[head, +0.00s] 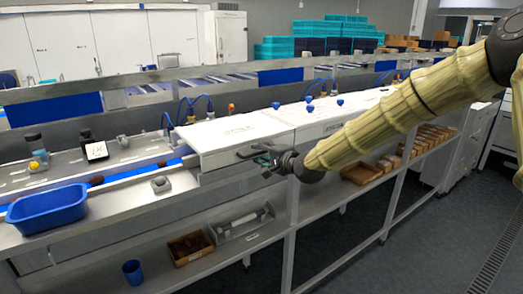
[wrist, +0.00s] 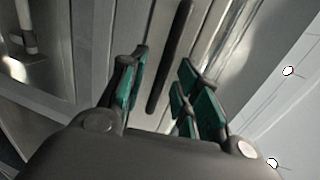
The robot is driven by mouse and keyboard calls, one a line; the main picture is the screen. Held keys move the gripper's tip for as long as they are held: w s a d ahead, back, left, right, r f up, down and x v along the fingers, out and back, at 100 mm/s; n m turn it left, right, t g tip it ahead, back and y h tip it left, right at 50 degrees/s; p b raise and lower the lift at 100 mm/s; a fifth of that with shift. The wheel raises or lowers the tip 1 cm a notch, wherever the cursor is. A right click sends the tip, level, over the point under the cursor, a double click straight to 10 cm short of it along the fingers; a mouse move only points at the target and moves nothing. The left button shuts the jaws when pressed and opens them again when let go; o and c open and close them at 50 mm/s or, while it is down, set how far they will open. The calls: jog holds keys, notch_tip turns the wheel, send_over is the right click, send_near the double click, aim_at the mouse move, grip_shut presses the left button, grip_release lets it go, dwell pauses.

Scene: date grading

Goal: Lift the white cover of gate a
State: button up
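A white cover (head: 222,134) lies flat and closed on the conveyor line in the head view, with small printing too faint to read. A dark bar handle (head: 255,149) is on its front side. My gripper (head: 270,164) is at the front edge of this cover, right by the handle. In the wrist view the dark handle (wrist: 169,60) runs between the green-padded fingers of my gripper (wrist: 165,88). The fingers are apart, with gaps showing on both sides of the handle. I cannot tell whether the fingertips reach around its depth.
A second white cover (head: 322,118) adjoins on the right, with blue knobs near it. A blue tray (head: 47,208) stands on the bench at left. Below are a lower shelf (head: 225,258) with wooden boxes and a blue cup (head: 132,272). The floor in front is clear.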

jog(key=shift+w+a+f, duration=0.1)
jog(key=shift+w+a, duration=0.15)
jog(key=shift+w, duration=0.15)
grip_shut()
